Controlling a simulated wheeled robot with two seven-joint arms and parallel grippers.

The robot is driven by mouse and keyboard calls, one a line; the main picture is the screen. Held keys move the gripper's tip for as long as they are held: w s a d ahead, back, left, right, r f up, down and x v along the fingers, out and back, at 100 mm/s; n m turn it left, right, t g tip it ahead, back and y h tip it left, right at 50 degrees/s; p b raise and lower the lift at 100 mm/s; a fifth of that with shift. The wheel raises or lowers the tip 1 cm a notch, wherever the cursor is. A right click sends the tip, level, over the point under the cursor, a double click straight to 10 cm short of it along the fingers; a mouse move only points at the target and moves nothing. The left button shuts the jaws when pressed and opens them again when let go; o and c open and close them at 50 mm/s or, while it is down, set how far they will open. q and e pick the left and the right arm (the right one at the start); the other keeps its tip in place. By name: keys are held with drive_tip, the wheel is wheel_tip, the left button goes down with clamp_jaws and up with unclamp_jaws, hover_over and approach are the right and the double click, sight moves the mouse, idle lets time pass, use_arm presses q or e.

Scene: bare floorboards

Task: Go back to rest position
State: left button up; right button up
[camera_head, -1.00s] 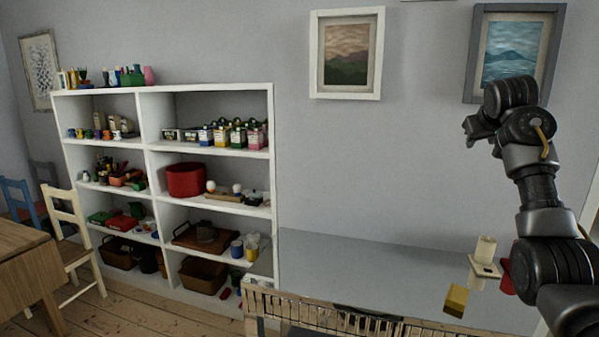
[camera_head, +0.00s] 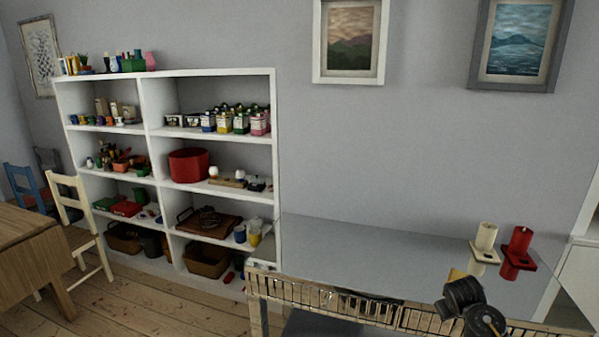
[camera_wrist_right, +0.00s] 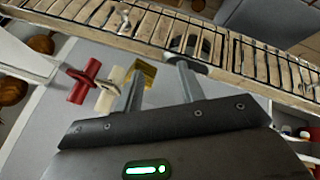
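Part of my right arm (camera_head: 465,303) shows at the bottom right of the head view, low in front of the grey-topped table (camera_head: 350,250); the gripper itself cannot be made out there. My left gripper is in neither view.
The table has a slatted wooden front edge (camera_head: 340,303); its left and middle top is bare. A white shelf (camera_head: 277,150) full of goods stands left. A wooden table (camera_head: 30,255) and cream chair (camera_head: 75,215) are far left. Floorboards between are clear.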

drive_tip(key=w+a+r+n+t+y, duration=0.1)
drive_tip(key=w+a+r+t+y, duration=0.1)
drive_tip(key=w+r+t, duration=0.45)
drive_tip(key=w+a+r+n+t+y, duration=0.1)
drive_tip(key=w+a+r+t, duration=0.15)
drive_tip(key=r+t, duration=0.7)
drive_tip(key=s+a+f+g, duration=0.1)
drive_tip(key=s+f+g, duration=0.25)
drive_tip(key=f, duration=0.75)
drive_tip(key=s+a+f+g, duration=0.1)
drive_tip(key=s+f+g, duration=0.3)
drive_tip(key=f, duration=0.7)
drive_tip(key=s+a+f+g, duration=0.15)
drive_tip(key=s+f, duration=0.35)
drive_tip(key=f, duration=0.6)
drive_tip(key=s+a+f+g, duration=0.3)
drive_tip(key=s+f+g, duration=0.2)
drive_tip(key=s+f, duration=1.3)
drive_tip(key=s+a+f+g, duration=0.2)
drive_tip(key=s+f, duration=0.2)
drive_tip(key=s, duration=0.9)
drive_tip(key=s+a+f+g, duration=0.2)
drive_tip(key=s+f, duration=0.3)
drive_tip(key=s, duration=0.8)
drive_tip(key=s+a+f+m+g+y, duration=0.1)
drive_tip(key=s+f, duration=0.3)
drive_tip(key=s, duration=0.9)
drive_tip(key=shift+a+f+g, duration=0.25)
drive_tip(key=shift+a+g, duration=0.45)
drive_tip(key=shift+g, duration=0.2)
